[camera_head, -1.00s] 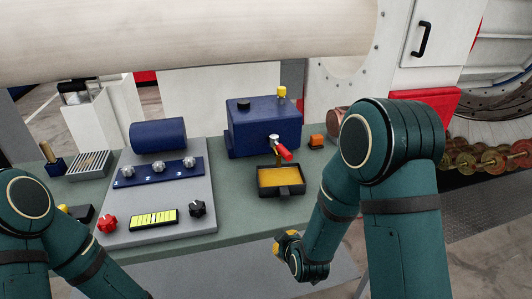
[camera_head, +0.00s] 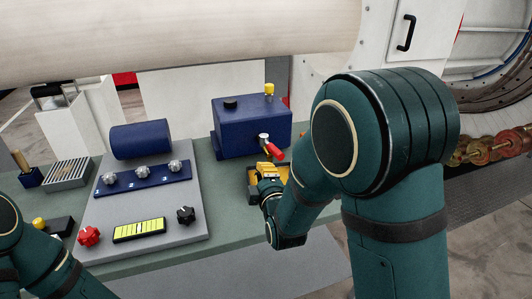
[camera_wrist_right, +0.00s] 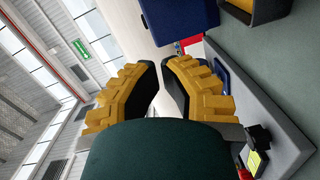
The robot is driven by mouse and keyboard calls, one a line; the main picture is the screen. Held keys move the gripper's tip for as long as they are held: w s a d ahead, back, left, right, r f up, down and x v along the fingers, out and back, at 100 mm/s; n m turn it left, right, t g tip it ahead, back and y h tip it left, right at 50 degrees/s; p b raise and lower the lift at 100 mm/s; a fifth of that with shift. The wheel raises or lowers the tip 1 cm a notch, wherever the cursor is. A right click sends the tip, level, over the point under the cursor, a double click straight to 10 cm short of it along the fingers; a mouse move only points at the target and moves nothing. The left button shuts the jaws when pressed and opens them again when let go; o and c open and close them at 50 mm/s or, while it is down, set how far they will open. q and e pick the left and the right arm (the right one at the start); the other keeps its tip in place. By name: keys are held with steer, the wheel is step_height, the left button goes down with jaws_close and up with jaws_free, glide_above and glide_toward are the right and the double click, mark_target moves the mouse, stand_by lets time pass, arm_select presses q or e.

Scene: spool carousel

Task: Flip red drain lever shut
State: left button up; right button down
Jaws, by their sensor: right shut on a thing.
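The red drain lever (camera_head: 274,150) sticks out from a silver valve on the front of the blue tank (camera_head: 252,125), tilted down to the right. Below it, the black-rimmed tray (camera_head: 253,189) with yellow contents is partly hidden by my right gripper. My right gripper (camera_head: 266,171), with yellow fingers, is just below and left of the lever tip; contact cannot be told. In the right wrist view the gripper (camera_wrist_right: 161,68) has its fingers drawn close together, and what they hold cannot be made out. My left arm enters at lower left; its gripper is out of view.
A grey panel (camera_head: 190,237) with silver knobs, a red knob (camera_head: 89,236), a black knob (camera_head: 186,215) and a blue cylinder (camera_head: 141,139) lies left of the tank. A large pale cylinder (camera_head: 180,40) spans above. My right forearm covers the table's right side.

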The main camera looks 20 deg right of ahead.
mark_target(272, 149)
arm_select(q)
steer(key=shift+f+b, duration=0.5)
arm_select(e)
steer(key=shift+w+d+f, duration=0.2)
steer(key=shift+w+d, duration=0.5)
steer(key=shift+w, duration=1.05)
steer(key=shift+w+d+f, duration=0.25)
steer(key=shift+w+d, duration=0.4)
steer(key=shift+w, duration=1.15)
steer(key=shift+w+d+f, duration=0.2)
steer(key=shift+w+d, duration=0.5)
steer(key=shift+w, duration=1.05)
steer(key=shift+d+y, duration=0.1)
steer(key=shift+y, duration=0.2)
steer(key=shift+d+n, duration=0.25)
steer(key=shift+n, duration=0.05)
arm_select(q)
steer(key=shift+d+f+b, duration=0.3)
steer(key=shift+d, duration=0.15)
arm_select(e)
steer(key=shift+y, duration=0.3)
